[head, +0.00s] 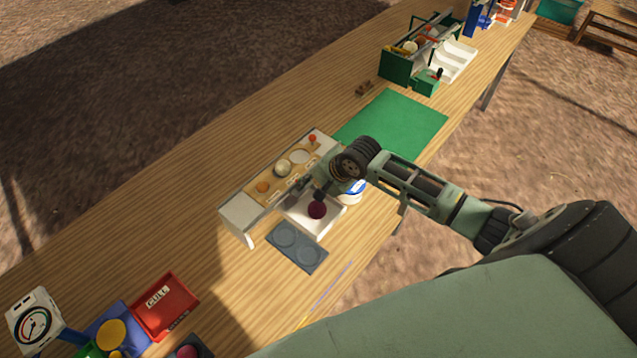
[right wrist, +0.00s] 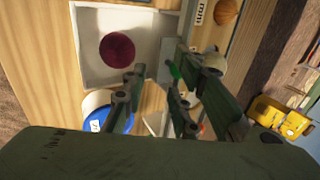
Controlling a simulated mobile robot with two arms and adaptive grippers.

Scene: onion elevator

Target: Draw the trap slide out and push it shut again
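A low white cabinet (head: 240,212) stands on the table in the head view. Its white slide tray (head: 303,226) sticks out at the front and shows in the right wrist view (right wrist: 88,75). A dark red onion (head: 317,209) lies in the tray, also seen in the right wrist view (right wrist: 117,48). My right gripper (head: 322,190) is over the tray's right side, beside the onion. In the right wrist view its fingers (right wrist: 158,88) are spread apart, with nothing visibly held. Contact with the tray cannot be told. My left gripper is not in view.
A dark two-well pad (head: 297,246) lies in front of the tray. A round blue-and-white tub (head: 352,191) stands to its right. A green mat (head: 395,127) lies beyond. A red tray (head: 165,306) is at lower left. Onions sit on the cabinet's wooden top (head: 302,173).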

